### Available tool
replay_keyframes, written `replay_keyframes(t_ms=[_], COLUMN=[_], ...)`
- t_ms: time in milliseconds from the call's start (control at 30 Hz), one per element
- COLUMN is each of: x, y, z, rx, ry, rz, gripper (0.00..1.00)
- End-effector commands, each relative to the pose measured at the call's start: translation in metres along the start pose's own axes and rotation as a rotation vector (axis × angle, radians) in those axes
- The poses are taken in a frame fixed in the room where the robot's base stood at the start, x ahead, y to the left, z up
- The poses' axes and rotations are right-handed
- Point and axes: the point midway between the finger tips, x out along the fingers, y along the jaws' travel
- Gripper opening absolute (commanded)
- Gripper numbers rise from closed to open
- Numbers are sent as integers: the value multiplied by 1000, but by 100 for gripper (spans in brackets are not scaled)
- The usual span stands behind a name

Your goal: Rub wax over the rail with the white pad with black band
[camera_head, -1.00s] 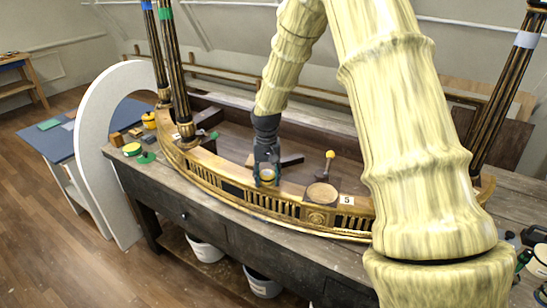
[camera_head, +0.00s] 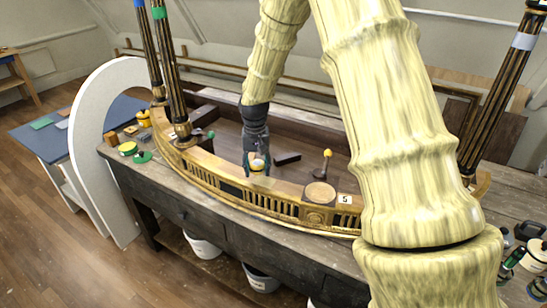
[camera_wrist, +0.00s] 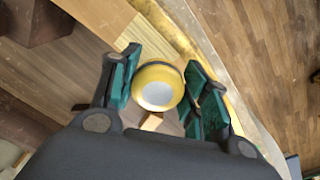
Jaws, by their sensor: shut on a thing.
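The gilt rail (camera_head: 232,188) curves along the front of the console top; its gold edge also shows in the wrist view (camera_wrist: 205,52). The pad shows small in the head view (camera_head: 258,164).
A yellow-knobbed tool (camera_head: 327,154) and a round wooden disc (camera_head: 320,193) are right of my gripper, by a tag marked 5 (camera_head: 344,198). Dark striped posts (camera_head: 168,75) stand left. Yellow and green round items (camera_head: 128,148) lie on the bench's left end.

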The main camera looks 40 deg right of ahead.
Motion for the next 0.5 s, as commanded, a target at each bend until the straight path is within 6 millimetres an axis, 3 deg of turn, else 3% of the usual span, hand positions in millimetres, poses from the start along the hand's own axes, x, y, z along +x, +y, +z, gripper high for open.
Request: replay_keyframes(t_ms=[500], x=[-34], y=[-4], z=[-1], rx=[-5], ry=[1], rz=[-1], gripper=[20])
